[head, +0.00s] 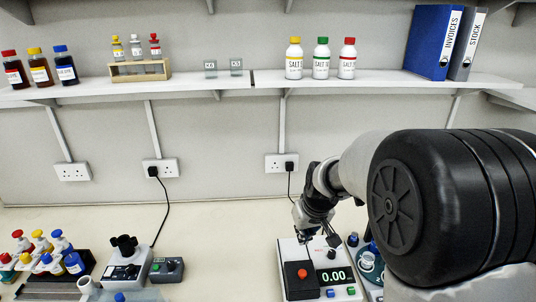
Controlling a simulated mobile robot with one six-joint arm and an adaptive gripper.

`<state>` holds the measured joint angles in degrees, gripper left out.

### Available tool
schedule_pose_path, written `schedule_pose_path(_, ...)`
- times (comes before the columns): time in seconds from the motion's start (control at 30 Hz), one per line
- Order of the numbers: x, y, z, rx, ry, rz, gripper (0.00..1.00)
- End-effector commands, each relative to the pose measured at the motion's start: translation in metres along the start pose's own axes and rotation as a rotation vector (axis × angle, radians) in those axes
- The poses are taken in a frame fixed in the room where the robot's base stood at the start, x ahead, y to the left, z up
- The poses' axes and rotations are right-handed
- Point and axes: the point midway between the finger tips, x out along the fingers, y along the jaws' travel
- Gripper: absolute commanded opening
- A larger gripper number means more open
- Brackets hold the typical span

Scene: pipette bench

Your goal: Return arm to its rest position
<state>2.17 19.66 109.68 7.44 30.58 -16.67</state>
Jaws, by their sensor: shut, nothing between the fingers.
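My gripper (318,236) is in the head view at the lower centre, over the back part of a white balance (345,293). It is small in the picture and partly hidden by its own links. It is shut, with nothing visible between the fingers. My arm reaches in from the right and covers much of the lower right. I cannot tell whether the fingertips touch anything on the balance.
A shelf (215,82) runs above. Bench between is clear.

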Motion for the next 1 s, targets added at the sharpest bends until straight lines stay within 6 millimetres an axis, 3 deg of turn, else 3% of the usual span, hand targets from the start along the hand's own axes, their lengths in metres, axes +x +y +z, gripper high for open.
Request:
schedule_pose_path(0.17,-0.045,-0.009,0.024,0.015,0.016,0.004,0.0)
schedule_pose_path(0.3,-0.093,-0.021,0.068,0.038,0.026,0.012,0.0)
schedule_pose_path(0.5,-0.14,-0.036,0.148,0.079,0.037,0.028,0.0)
schedule_pose_path(0.73,-0.158,-0.046,0.23,0.123,0.046,0.049,0.0)
schedule_pose_path(0.87,-0.159,-0.048,0.255,0.137,0.048,0.056,0.0)
schedule_pose_path(1.0,-0.159,-0.049,0.263,0.144,0.048,0.059,0.0)
